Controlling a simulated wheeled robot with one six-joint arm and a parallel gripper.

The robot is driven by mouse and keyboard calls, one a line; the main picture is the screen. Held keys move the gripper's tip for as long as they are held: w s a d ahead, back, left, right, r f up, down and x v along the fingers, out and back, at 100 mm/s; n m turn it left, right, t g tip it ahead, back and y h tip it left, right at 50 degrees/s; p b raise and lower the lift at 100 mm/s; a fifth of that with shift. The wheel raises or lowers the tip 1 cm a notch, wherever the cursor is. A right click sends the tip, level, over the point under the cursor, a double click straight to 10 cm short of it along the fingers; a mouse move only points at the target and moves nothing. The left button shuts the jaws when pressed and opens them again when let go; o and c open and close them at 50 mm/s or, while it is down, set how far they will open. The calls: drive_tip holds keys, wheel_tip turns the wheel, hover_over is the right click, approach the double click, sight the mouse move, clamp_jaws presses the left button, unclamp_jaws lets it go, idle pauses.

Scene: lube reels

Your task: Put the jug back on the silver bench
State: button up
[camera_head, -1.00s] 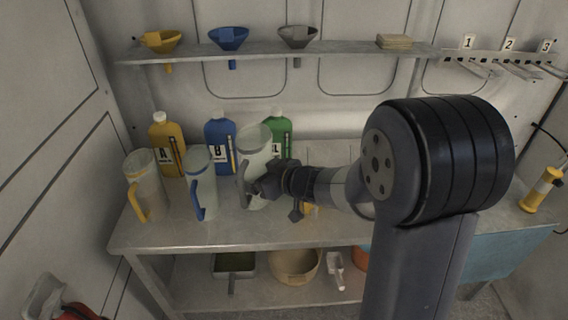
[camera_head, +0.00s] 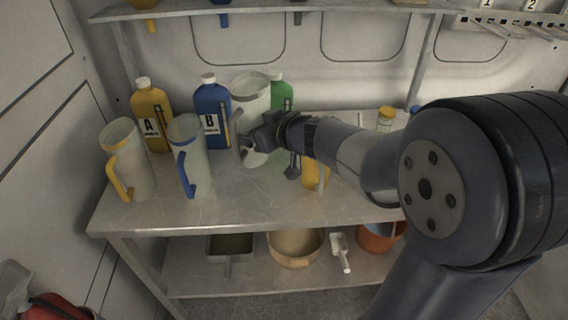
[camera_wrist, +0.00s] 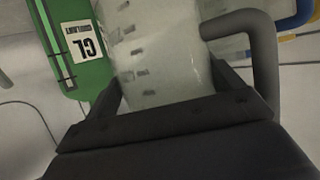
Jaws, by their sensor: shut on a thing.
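The jug with the grey handle (camera_head: 252,100) is pale and translucent. The jug is roughly upright, in front of the green bottle, and looks raised off the silver bench (camera_head: 250,205); the exact gap is hard to tell. In the wrist view the jug's marked wall (camera_wrist: 165,50) lies between the two fingers (camera_wrist: 168,92), with its grey handle at the right.
A yellow-handled jug (camera_head: 132,165) and a blue-handled jug (camera_head: 190,150) stand at left. Behind are yellow (camera_head: 150,110), blue (camera_head: 212,105) and green (camera_head: 283,90) bottles. A yellow object (camera_head: 314,172) stands below my forearm. The bench front is clear.

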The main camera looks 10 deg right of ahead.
sight(259, 159)
wheel_tip(259, 159, down, 10)
drive_tip(key=b, duration=0.5)
drive_tip(key=shift+r+b, duration=0.15)
drive_tip(key=shift+b, duration=0.2)
drive_tip(key=shift+f, duration=0.2)
drive_tip(key=o, duration=1.2)
drive_tip(key=shift+c, duration=0.2)
